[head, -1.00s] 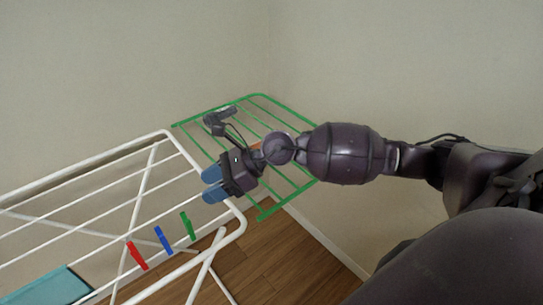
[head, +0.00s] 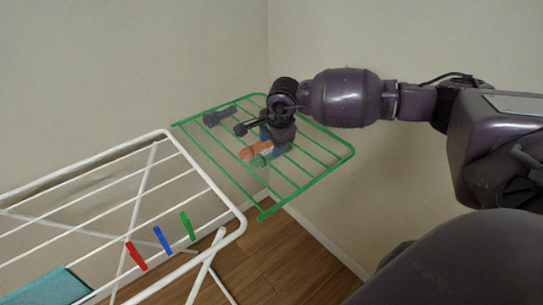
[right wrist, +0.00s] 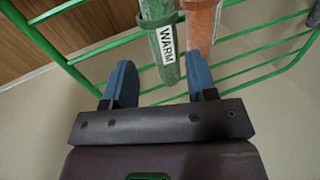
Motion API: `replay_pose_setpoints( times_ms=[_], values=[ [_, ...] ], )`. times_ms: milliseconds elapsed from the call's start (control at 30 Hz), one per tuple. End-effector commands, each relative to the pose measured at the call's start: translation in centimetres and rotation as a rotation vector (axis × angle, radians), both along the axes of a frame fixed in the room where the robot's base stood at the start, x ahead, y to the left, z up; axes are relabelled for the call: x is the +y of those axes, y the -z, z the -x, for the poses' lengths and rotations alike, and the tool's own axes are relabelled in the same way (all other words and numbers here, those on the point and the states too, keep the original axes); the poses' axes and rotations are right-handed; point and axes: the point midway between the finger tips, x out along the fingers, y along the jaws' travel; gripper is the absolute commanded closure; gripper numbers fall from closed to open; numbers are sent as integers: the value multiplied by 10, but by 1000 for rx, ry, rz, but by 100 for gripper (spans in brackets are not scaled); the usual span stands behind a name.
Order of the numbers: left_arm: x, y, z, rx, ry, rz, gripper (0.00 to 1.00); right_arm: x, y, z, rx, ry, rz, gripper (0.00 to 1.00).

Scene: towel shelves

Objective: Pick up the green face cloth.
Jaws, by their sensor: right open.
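The green face cloth (head: 262,160) looks like a roll on the green wire rack, beside an orange roll (head: 255,148). In the right wrist view the green cloth (right wrist: 163,45) has a white label reading "WARM". My right gripper (head: 273,146) is over the rack near the two rolls and partly covers them in the head view. In the right wrist view its blue fingers (right wrist: 160,80) are apart, with the end of the green cloth in line with the gap between them. The orange roll (right wrist: 201,25) is near the right finger. My left gripper is not in view.
The green rack (head: 335,168) juts out by the wall corner. A dark grey item (head: 220,117) lies at its back left. A white drying rack (head: 243,225) with red, blue and green pegs (head: 163,240) and a teal cloth (head: 48,288) stands at left.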

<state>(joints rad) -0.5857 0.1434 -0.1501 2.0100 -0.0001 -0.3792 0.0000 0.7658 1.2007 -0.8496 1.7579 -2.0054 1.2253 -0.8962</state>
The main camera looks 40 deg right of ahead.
Motion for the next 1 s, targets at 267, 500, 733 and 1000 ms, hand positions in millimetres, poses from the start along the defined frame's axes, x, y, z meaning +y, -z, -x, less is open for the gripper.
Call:
replay_pose_setpoints(
  times_ms=[267,500,733,1000],
  values=[
    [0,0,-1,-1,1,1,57,-1,25,-7,2,0,-2,48],
    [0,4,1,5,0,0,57,-2,54,-16,2,1,-2,48],
    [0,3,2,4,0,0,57,-1,61,-16,5,-1,-2,48],
    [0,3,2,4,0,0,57,-1,60,-16,3,-1,-2,73]
  ],
)
